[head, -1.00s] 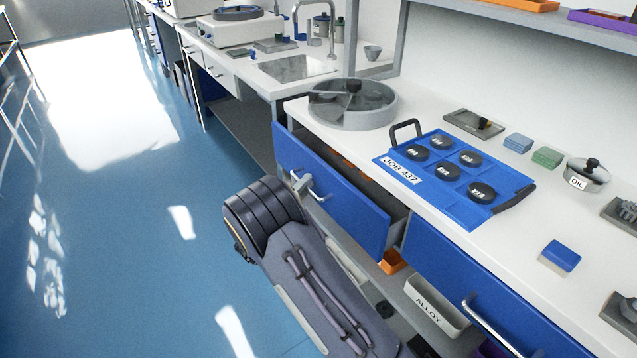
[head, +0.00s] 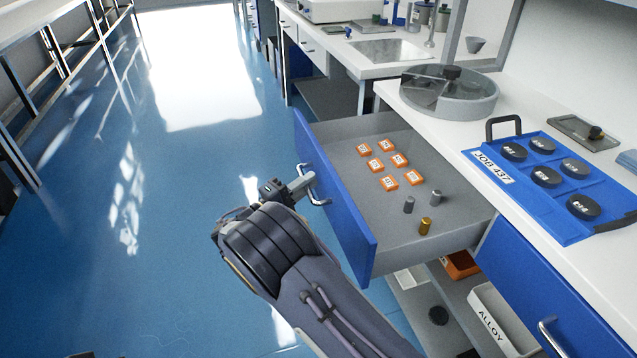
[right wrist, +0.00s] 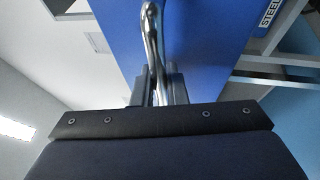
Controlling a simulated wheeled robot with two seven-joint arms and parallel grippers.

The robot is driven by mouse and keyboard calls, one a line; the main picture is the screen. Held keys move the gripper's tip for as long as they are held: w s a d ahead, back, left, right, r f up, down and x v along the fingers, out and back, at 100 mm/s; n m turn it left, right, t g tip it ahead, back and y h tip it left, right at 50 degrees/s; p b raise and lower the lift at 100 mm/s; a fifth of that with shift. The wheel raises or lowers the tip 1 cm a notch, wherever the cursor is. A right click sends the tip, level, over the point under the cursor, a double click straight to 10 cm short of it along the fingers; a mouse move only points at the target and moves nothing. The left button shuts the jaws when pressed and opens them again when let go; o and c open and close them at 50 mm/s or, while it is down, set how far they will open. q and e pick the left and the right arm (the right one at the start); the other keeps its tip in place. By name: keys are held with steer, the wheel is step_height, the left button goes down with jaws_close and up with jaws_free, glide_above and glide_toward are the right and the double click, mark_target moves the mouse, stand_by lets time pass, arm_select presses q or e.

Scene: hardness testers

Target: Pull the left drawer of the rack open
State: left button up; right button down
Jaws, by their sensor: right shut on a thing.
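The left drawer (head: 337,205) of the rack has a blue front and stands well open. Several orange labelled blocks (head: 389,183) and 3 small cylinders (head: 425,226), two grey and one brass, are inside it. My right gripper (head: 303,186) is shut on the drawer's metal bar handle (head: 316,190). In the right wrist view the handle (right wrist: 152,45) runs between the fingers (right wrist: 160,88), in front of the blue drawer face. My left gripper is not in view.
The worktop above holds a round lidded grey pan (head: 450,92) and a blue tray (head: 550,190) with black round pieces. The right drawer (head: 530,290) is shut. Below are an orange bin (head: 461,265) and a white ALLOY bin (head: 497,320). The blue floor at left is clear.

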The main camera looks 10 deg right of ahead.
steer(key=shift+a+f, duration=0.1)
steer(key=shift+a, duration=0.1)
steer(key=c, duration=1.5)
jaws_free()
steer(key=shift+o, duration=0.2)
steer(key=p+v, duration=0.1)
steer(key=v, duration=0.6)
steer(key=shift+s+a, duration=0.25)
steer(key=shift+a, duration=0.05)
